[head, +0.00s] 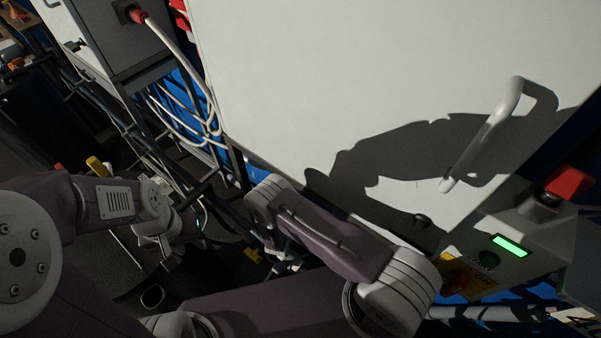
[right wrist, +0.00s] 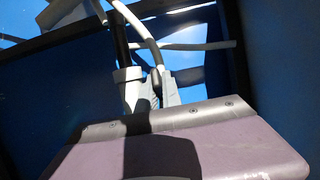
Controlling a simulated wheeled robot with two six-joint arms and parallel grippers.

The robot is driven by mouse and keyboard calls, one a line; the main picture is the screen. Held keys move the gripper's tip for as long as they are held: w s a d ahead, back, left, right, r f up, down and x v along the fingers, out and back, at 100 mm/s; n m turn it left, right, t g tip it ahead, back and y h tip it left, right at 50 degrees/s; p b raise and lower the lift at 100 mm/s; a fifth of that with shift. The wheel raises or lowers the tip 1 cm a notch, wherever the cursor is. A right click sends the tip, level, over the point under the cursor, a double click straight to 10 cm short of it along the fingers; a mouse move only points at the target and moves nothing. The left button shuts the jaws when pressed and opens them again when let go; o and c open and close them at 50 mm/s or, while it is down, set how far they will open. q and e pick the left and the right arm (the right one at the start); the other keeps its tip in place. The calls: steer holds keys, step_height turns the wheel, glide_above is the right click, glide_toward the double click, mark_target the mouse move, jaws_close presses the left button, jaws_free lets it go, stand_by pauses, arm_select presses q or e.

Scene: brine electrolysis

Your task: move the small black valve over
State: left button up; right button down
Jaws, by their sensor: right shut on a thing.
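My right gripper (right wrist: 150,92) shows in the right wrist view with its pale fingers close together at a dark thing between them. This dark thing appears to be the small black valve (right wrist: 149,88), on a pipe, though shadow and the fingers hide most of it. In the head view my right gripper (head: 284,262) points down below the white cabinet's lower edge, and the valve cannot be made out there. My left gripper (head: 172,250) hangs at the left over the dark floor, apart from the right one. Its finger gap is too small and dark to read.
A large white cabinet (head: 330,70) with a handle (head: 487,135) fills the upper right. A control box with a red button (head: 568,183) and green light (head: 510,246) stands right. Pale hoses (head: 190,110) and dark rails crowd the left. A grey pipe (right wrist: 140,30) rises close to the right gripper.

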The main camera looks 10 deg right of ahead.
steer(key=shift+s+d+n+t+y, duration=0.1)
steer(key=shift+s+n+t+y, duration=0.1)
steer(key=shift+n+t+y, duration=0.6)
steer(key=shift+g+y, duration=0.3)
steer(key=c, duration=1.8)
jaws_free()
